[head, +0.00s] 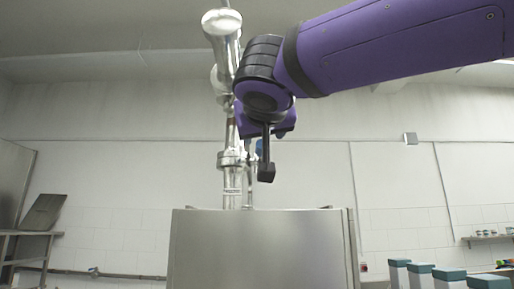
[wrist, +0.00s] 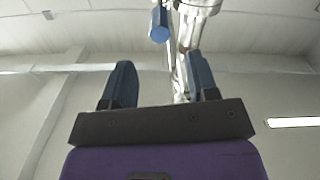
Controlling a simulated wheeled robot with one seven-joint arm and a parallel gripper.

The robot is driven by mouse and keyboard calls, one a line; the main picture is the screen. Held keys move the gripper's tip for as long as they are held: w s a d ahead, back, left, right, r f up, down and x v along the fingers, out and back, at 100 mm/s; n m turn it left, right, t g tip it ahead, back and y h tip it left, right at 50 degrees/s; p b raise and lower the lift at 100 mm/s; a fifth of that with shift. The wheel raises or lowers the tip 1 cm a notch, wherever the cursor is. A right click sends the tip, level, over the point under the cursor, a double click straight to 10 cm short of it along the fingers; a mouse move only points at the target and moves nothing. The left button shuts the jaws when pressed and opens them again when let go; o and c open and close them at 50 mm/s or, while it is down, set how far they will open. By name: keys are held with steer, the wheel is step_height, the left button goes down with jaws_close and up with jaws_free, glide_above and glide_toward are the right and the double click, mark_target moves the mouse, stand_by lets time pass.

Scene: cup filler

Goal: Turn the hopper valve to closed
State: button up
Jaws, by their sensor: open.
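The hopper pipe (head: 229,180) is shiny metal and rises above a steel cabinet in the head view. A blue handle end, which looks like the valve handle (wrist: 159,26), shows in the wrist view beside a metal fitting (wrist: 199,5). A small bit of blue (head: 258,146) also shows behind my gripper in the head view. My gripper (wrist: 160,72) is open, with its two dark fingers apart and nothing held between them. The handle end appears beyond the fingertips and between them sideways. In the head view my gripper (head: 267,172) hangs just right of the pipe. The valve's setting cannot be told.
The steel cabinet (head: 258,250) stands below my gripper. Several teal-topped containers (head: 420,268) stand at the lower right. A wall shelf (head: 490,237) with small items is at the far right, and a metal rack (head: 30,240) is at the left.

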mark_target(261, 154)
steer(key=w, duration=1)
steer(key=shift+w+d, duration=0.15)
steer(key=shift+w, duration=0.05)
steer(key=shift+c, duration=0.5)
steer(key=shift+f, duration=0.1)
jaws_close()
